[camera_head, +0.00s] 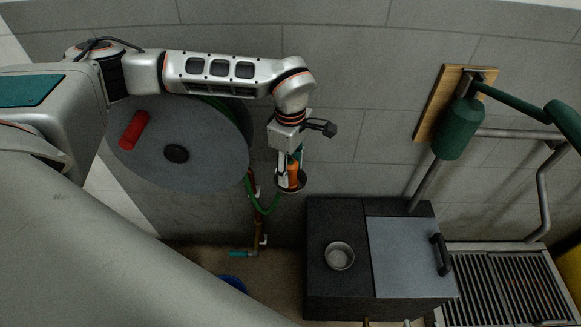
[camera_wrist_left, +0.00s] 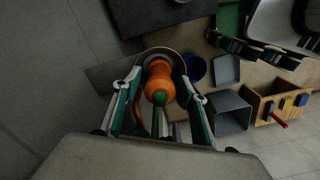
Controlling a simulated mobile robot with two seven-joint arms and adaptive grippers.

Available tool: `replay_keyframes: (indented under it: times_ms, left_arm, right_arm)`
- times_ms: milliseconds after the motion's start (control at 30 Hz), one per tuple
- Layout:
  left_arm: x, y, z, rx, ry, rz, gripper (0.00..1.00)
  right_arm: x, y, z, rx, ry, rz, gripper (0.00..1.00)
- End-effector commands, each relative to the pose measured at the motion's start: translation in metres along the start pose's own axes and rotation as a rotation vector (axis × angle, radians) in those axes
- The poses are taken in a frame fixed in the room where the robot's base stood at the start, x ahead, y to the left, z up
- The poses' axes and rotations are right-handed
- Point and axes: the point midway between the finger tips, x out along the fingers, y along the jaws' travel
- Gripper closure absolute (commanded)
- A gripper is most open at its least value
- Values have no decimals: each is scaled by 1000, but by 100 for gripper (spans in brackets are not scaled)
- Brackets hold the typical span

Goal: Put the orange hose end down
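The orange hose end (camera_head: 294,174) is upright at a round metal cup (camera_head: 303,183) by the wall. In the left wrist view the orange hose end (camera_wrist_left: 160,79) shows from above, with a green tip and the cup's rim (camera_wrist_left: 152,52) around its far side. My left gripper (camera_head: 290,166) is around it, pointing down. In the left wrist view its fingers (camera_wrist_left: 161,88) stand on either side with gaps to the orange body, so it looks open. How deep the end sits in the cup is hidden.
A grey hose reel (camera_head: 205,160) with a red handle hangs left of the gripper; a green hose (camera_head: 266,210) loops below. A dark box (camera_head: 325,270) with a small metal bowl (camera_head: 339,256) stands right. A blue bucket (camera_wrist_left: 196,68) and wooden toolbox (camera_wrist_left: 268,106) show in the wrist view.

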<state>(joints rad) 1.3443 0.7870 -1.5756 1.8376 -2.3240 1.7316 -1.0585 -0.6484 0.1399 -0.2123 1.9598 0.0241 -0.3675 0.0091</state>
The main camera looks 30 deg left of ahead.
Motion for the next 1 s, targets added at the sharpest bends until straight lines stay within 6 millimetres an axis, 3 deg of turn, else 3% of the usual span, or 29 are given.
replay_keyframes:
  times_ms: [267,700,1000]
  left_arm:
    - [-9,1,0,0,0,2,58]
    - [-92,1,0,1,0,4,58]
    - [-122,0,0,-1,0,1,58]
  right_arm:
    - [-1,1,-4,0,6,1,60]
    - [-3,2,-10,-1,10,2,60]
    - [-4,2,-10,-1,7,2,60]
